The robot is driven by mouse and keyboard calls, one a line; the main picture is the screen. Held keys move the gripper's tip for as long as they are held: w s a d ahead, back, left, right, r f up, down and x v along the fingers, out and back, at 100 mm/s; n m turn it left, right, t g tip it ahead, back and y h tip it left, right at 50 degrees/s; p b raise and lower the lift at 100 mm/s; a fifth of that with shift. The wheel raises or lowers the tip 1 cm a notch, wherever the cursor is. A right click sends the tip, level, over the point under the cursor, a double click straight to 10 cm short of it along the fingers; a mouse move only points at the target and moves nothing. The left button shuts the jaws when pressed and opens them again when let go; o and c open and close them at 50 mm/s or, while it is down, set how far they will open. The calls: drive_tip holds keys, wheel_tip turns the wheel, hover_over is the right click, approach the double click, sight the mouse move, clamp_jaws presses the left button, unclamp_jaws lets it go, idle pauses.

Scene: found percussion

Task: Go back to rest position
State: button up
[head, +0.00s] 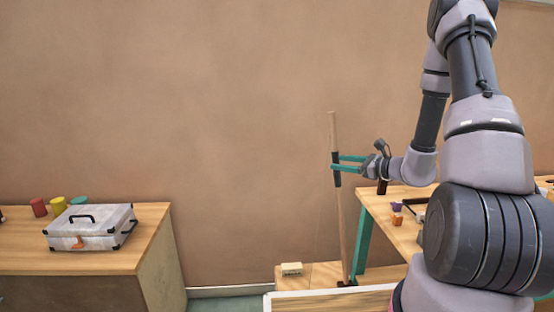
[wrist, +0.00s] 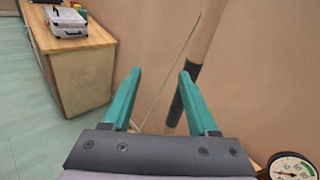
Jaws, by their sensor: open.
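My gripper (head: 337,162) has teal fingers and sits at the end of my arm, which reaches in from the right. In the wrist view the gripper (wrist: 160,74) is open, with nothing held between its two fingers. A tall wooden stick (head: 333,130) with a black grip band stands nearly upright at the fingertips in the head view. In the wrist view the stick (wrist: 208,35) passes beside and behind the right finger, its dark band partly hidden by it. I cannot tell whether they touch. A thin string runs down beside the stick.
A wooden cabinet (head: 150,240) at left holds a silver case (head: 90,225) and red, yellow and teal cups. A wooden table (head: 385,215) with small items is at right. A sponge-like block (head: 291,269) sits low near the stick's foot. A round gauge (wrist: 292,169) shows lower right.

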drive_tip(key=s+a+r+n+g, duration=0.95)
drive_tip(key=s+r+n, duration=0.35)
drive_tip(key=s+r, duration=0.15)
drive_tip(key=s+d+r+n+t+h, duration=0.2)
drive_tip(key=s+d+r+n+h, duration=0.1)
drive_tip(key=s+r+h, duration=0.1)
drive_tip(key=s+d+r+n+t+h, duration=0.3)
drive_tip(key=s+d+r+n+h, duration=0.1)
drive_tip(key=s, duration=0.4)
wheel_tip(320, 180, up, 2)
drive_tip(key=shift+s+d+h, duration=0.3)
drive_tip(key=shift+s+h, duration=0.05)
drive_tip(key=shift+h, duration=0.25)
